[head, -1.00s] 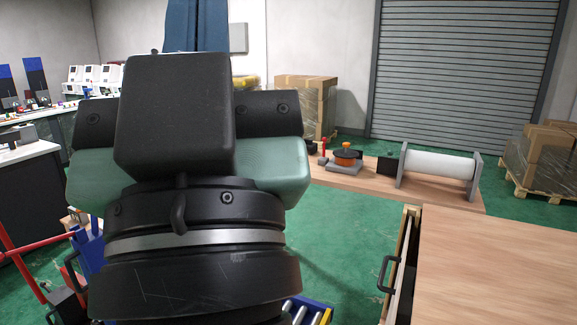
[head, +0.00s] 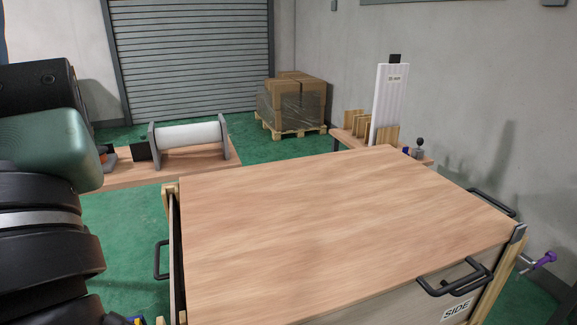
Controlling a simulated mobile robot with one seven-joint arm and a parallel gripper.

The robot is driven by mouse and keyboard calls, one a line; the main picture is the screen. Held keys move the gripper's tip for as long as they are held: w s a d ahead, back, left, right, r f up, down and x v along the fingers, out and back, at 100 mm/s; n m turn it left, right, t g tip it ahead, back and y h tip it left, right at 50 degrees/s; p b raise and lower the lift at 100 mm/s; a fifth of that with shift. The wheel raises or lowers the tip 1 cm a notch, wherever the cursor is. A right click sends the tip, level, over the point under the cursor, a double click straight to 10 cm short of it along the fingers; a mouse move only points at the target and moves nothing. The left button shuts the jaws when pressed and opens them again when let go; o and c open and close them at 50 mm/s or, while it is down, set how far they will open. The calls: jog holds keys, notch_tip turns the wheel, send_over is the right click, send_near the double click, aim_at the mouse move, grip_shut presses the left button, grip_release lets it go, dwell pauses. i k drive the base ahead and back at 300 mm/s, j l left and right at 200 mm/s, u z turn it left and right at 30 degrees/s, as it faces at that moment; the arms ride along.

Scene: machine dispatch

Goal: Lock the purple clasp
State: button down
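The purple clasp (head: 545,259) is small and shows at the far right in the head view. It sits on a metal rod at the right corner of a large wooden crate (head: 340,230). A grey metal bracket (head: 519,233) is on the crate's corner beside it. How the clasp's parts engage is too small to tell. My gripper (head: 40,140) is partly in view at the left edge, far from the clasp. Its green and black body shows, but its fingers are hidden or out of frame, so its opening cannot be told.
The crate has black handles (head: 455,278) and a "SIDE" label (head: 457,309). A low bench with a white roller (head: 188,134) stands behind left. A wrapped pallet (head: 292,104) and a small table with a white panel (head: 389,102) stand behind. Green floor is open between them.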

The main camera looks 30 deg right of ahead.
aim_at(550, 256)
jog(key=z, duration=2.45)
